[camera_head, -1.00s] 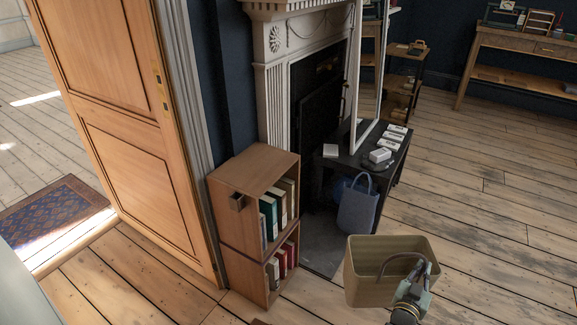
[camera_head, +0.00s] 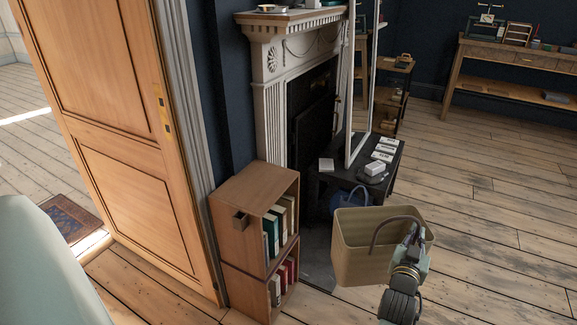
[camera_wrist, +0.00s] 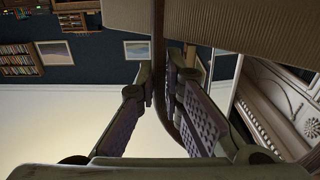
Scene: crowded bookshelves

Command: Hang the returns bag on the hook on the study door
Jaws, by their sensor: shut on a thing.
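A tan open-topped bag (camera_head: 360,255) with a dark brown arched handle hangs upright in the head view, right of the low bookcase. My gripper (camera_head: 414,236) is shut on its handle, at the bag's right side. In the wrist view my gripper's fingers (camera_wrist: 166,88) close about the dark handle (camera_wrist: 159,45), with the tan bag's side (camera_wrist: 240,22) across the top. The wooden door (camera_head: 130,170) stands at the left, with a brass plate on its edge. No hook can be made out on its visible face.
A dark table (camera_head: 345,172) holds white boxes; a blue bag (camera_head: 340,199) is partly hidden by the tan one. The floor at right is clear.

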